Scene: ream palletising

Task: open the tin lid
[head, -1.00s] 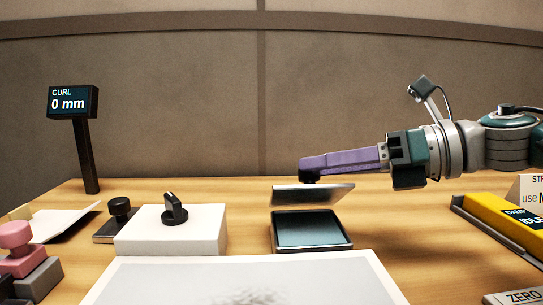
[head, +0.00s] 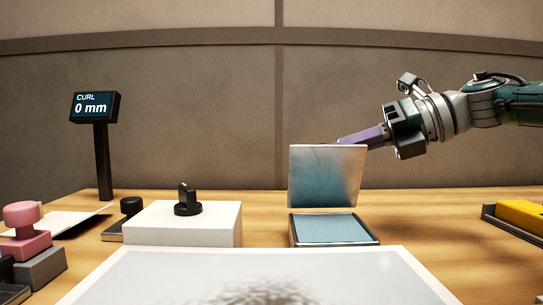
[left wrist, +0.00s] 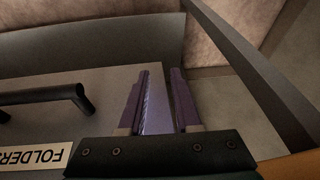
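The tin (head: 335,241) stands on the table right of centre in the head view. It shows a flat blue-grey pad inside a dark rim. Its lid (head: 327,177) stands about upright at the back of the tin, with its blue-smeared inner face toward me. My right gripper (head: 345,141) reaches in from the right at the lid's upper right edge. Its purple fingers are partly hidden behind the lid, so their opening and contact are unclear. My left gripper (left wrist: 160,71) shows only in the left wrist view, its purple fingers apart with nothing between them.
A white block with a black knob (head: 187,201) stands left of the tin. A pale framed sheet (head: 160,288) fills the front. A pink-handled stamp (head: 24,217) and a display reading 0 mm (head: 95,107) are at left. A yellow device (head: 520,214) lies at right.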

